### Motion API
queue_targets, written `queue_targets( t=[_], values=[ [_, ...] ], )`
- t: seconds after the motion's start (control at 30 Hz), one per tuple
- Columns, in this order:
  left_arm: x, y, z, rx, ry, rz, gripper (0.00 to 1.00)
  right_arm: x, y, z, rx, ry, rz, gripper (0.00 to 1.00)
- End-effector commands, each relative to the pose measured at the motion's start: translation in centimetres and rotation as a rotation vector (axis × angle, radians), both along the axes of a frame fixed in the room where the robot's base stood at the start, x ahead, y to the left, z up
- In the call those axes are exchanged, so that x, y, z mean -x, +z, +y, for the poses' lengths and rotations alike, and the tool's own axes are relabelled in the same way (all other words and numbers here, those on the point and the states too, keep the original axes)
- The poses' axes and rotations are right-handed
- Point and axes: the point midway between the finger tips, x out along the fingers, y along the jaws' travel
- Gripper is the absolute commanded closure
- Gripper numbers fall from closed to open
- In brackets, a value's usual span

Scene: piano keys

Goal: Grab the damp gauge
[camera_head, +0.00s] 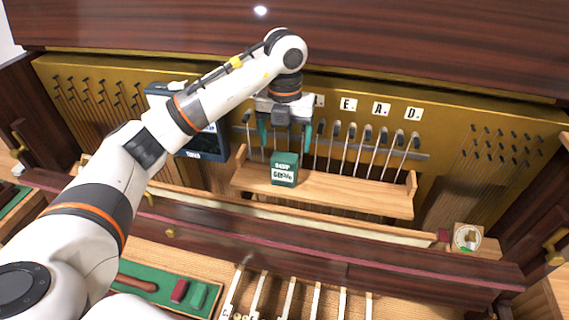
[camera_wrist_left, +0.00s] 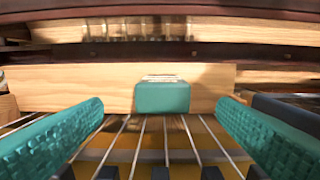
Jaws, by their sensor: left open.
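The damp gauge (camera_head: 284,169) is a small dark green box with a white label, its lettering small and blurred. It stands on a light wooden shelf (camera_head: 340,193) near its left part. My left gripper (camera_head: 285,136) is open, its two teal fingers apart just above and behind the box in the head view. In the left wrist view the green box (camera_wrist_left: 162,98) shows centred between the spread fingers (camera_wrist_left: 160,132), farther off and not touched. My right gripper is not in view.
Several metal rods with dark heads (camera_head: 366,140) stand behind the shelf, close to the fingers. A dark blue box (camera_head: 203,146) is left of the gripper. White letter tiles (camera_head: 380,109) sit on the gold panel. A round dial (camera_head: 467,237) lies far right. A green tray (camera_head: 140,273) is below.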

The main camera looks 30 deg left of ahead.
Motion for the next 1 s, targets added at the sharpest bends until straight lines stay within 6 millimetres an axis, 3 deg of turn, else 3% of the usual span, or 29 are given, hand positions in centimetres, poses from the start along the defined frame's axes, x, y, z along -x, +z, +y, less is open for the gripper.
queue_targets(
  t=[0.3,0.57,0.8,1.0],
  values=[
    [0.1,-5.1,0.2,-0.007,0.003,0.007,0.18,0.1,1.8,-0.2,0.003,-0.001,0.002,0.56],
    [0.1,-7.1,0.2,-0.005,0.001,0.008,0.18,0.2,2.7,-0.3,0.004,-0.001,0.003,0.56],
    [0.1,-10.6,0.3,-0.003,0.0,0.007,0.18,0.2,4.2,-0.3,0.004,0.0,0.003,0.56],
    [0.1,-11.6,0.4,-0.005,0.0,0.003,0.18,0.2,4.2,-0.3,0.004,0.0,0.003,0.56]
  ],
)
